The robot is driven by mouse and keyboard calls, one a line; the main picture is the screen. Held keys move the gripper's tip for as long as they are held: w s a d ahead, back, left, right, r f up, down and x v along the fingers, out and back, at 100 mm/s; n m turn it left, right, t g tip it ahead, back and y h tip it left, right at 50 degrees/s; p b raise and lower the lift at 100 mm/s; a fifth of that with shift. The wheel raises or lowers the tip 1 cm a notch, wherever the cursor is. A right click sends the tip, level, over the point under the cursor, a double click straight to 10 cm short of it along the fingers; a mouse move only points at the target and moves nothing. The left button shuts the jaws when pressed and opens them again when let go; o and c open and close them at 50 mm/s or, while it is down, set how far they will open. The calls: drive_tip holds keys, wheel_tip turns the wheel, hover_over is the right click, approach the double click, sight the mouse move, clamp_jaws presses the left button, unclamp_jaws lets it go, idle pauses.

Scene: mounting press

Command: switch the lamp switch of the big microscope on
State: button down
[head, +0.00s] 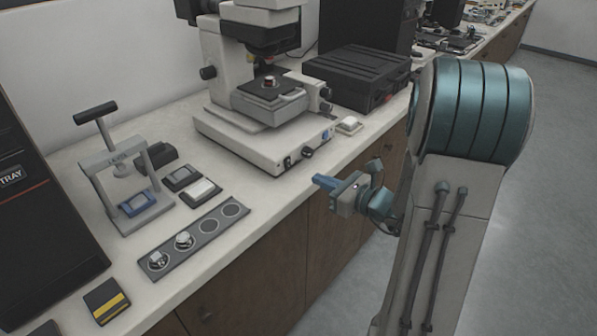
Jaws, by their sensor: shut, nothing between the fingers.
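The big microscope (247,135) stands on the bench, upper middle of the head view, its white base facing the bench's front edge. On the base's front face are a small dark control (287,162), a dark round knob (307,152) and a small bluish control (326,136). Which of these is the lamp switch, and its position, is too small to tell. My gripper (322,182) is shut and empty, its blue fingers pointing left. In the picture it is below and right of the microscope's front face, near the bench's front edge and apart from the controls.
A hand press (118,172) stands at left, with small pads (200,192) and a dark strip with round recesses (195,240) in front of it. A small white block (349,125) lies right of the microscope, before a black box (358,75). The floor at right is clear.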

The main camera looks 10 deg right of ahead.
sight(298, 181)
drive_tip(key=x, duration=0.8)
